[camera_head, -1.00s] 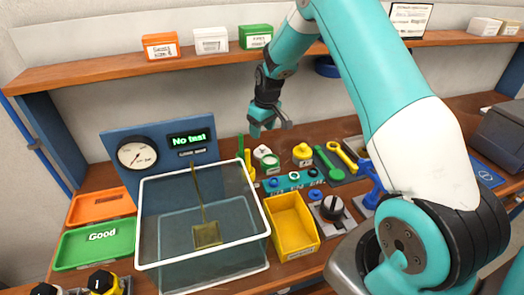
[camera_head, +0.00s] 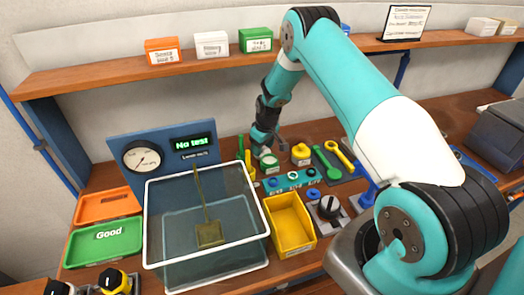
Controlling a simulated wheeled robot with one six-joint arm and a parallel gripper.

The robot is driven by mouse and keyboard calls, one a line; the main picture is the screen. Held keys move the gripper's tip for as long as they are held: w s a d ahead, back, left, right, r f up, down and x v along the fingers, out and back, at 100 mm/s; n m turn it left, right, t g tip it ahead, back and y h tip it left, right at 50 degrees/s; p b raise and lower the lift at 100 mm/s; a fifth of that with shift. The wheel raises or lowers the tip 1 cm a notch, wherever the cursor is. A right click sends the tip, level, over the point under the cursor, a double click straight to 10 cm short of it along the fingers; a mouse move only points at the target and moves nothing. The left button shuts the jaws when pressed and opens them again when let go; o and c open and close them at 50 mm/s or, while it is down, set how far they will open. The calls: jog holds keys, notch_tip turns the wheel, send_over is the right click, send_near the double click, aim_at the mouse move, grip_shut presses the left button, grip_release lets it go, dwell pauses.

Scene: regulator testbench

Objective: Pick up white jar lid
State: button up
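My gripper (camera_head: 263,146) points down at the back of the workbench, right over the spot of the white jar lid. The gripper hides most of the lid, and I cannot tell if it touches it. A small green and white jar (camera_head: 270,163) shows just below the gripper. A yellow jar (camera_head: 301,153) stands to its right. The fingers are small and partly hidden, so I cannot tell whether they are open or shut.
A clear tank (camera_head: 207,270) and a yellow bin (camera_head: 291,225) stand in front. A blue gauge panel (camera_head: 165,153) stands left. A wooden shelf (camera_head: 120,75) with small boxes runs above.

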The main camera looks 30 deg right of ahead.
jog(key=c, duration=1)
jog(key=shift+o, duration=0.2)
jog(key=shift+r, duration=0.15)
